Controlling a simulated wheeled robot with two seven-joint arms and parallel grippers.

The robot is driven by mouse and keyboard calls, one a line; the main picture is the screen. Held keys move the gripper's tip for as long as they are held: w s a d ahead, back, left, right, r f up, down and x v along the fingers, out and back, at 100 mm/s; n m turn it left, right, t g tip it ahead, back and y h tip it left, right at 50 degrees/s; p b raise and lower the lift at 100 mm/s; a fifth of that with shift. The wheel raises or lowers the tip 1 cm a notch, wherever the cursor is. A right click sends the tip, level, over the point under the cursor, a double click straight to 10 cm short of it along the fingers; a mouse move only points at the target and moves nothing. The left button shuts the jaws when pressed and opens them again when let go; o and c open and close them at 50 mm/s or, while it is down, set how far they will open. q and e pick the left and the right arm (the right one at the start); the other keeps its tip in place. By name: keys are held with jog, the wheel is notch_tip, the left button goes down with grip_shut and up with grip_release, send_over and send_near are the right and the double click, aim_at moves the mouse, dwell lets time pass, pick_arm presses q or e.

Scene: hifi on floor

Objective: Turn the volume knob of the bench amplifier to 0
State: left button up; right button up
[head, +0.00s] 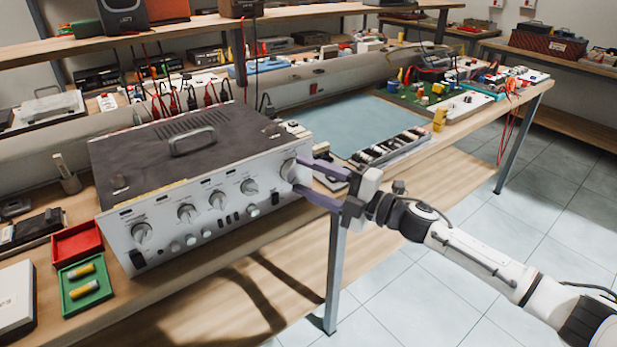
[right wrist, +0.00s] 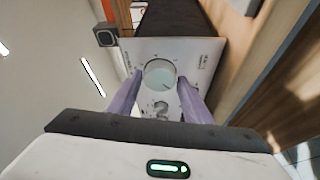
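The bench amplifier (head: 200,180) is a silver-fronted box with a dark top and a handle, on the wooden bench. Several round knobs line its front; the labels are too small to read. The large knob at its right end (head: 288,171) is the one my right gripper (head: 296,173) reaches. In the right wrist view that large knob (right wrist: 160,74) sits between the two purple fingers of the gripper (right wrist: 159,77). The fingers are apart, one on each side of the knob, with a narrow gap showing. A smaller knob (right wrist: 161,108) shows below it. My left gripper is out of view.
A red tray (head: 77,243) and a green tray (head: 86,287) with yellow cylinders stand left of the amplifier. A blue-grey mat (head: 335,122) and a row of black-and-white parts (head: 391,147) lie to the right. Open floor (head: 430,290) lies in front of the bench.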

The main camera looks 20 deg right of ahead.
jog(key=shift+o, duration=1.3)
jog(key=b+v, duration=0.1)
jog(key=v, duration=0.9)
jog(key=shift+s+f, duration=0.1)
jog(key=shift+s, duration=0.05)
jog(key=s+a+f+m+h, duration=0.3)
jog(key=s+f+m+h, duration=0.15)
jog(key=f+m, duration=0.4)
jog(key=s+a+f+m+h, duration=0.3)
jog(key=s+f+m, duration=0.25)
jog(key=f, duration=0.55)
jog(key=s+a+f+m+g, duration=0.3)
jog(key=s+f, duration=0.2)
jog(key=s, duration=0.2)
jog(key=s+a+f+m+g+h, duration=0.1)
jog(key=s+a+f+m+g, duration=0.2)
jog(key=s, duration=0.4)
notch_tip(320, 180, down, 3)
jog(key=shift+s+a+r+m+p, duration=0.15)
jog(key=shift+s+a+m+p, duration=0.2)
jog(key=shift+a+m, duration=0.35)
